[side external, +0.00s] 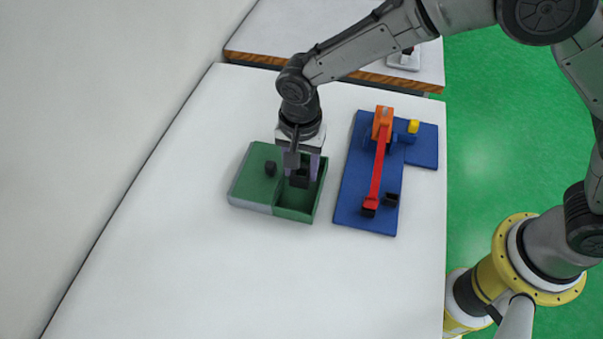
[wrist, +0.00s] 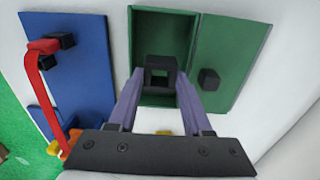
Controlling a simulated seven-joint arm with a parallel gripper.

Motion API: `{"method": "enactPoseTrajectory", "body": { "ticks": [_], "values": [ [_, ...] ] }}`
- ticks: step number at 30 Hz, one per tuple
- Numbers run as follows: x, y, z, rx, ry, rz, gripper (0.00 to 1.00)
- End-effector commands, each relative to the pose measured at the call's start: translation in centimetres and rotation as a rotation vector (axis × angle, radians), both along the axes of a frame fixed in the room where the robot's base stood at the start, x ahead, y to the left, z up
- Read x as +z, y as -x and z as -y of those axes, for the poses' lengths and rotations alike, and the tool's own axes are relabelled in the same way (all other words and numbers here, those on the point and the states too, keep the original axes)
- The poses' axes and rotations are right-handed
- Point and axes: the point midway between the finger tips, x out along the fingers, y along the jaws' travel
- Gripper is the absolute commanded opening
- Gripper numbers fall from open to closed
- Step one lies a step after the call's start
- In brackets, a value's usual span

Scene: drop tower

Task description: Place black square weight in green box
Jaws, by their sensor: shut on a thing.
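The green box (side external: 288,214) stands on the white table, with an open compartment on its right and a lid section with a small black knob (side external: 270,168) on its left. My gripper (side external: 301,172) is over the open compartment, pointing down. It is shut on the black square weight (side external: 299,180), a dark block with a square recess. In the wrist view the weight (wrist: 160,68) sits between the purple fingertips, with the green compartment (wrist: 160,25) behind it. I cannot tell whether the weight touches the compartment floor.
A blue base (side external: 350,200) with an orange post (side external: 383,120), a red arm (side external: 377,175), a yellow piece (side external: 413,126) and a small black block (side external: 391,199) stands right of the box. The table's front and left are clear.

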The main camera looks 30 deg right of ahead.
Motion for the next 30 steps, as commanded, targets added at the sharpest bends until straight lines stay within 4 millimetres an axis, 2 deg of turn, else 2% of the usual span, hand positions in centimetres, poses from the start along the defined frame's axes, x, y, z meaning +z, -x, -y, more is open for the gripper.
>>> {"method": "enactPoseTrajectory", "body": {
  "ticks": [3,6,17,18,19,20,30],
  "values": [
    [-1.9,0.1,0.1,0.000,0.003,-0.003,0.00],
    [-2.7,0.1,0.1,0.000,0.001,-0.001,0.00],
    [-3.0,0.1,0.1,0.000,0.001,-0.001,0.00],
    [-3.1,0.1,0.1,0.000,0.001,-0.001,0.53],
    [-3.1,0.1,0.1,0.000,0.001,-0.001,0.58],
    [-3.1,0.1,0.1,0.000,0.001,-0.001,0.62],
    [-2.8,0.1,0.1,0.000,0.001,-0.001,0.62]
  ]
}}
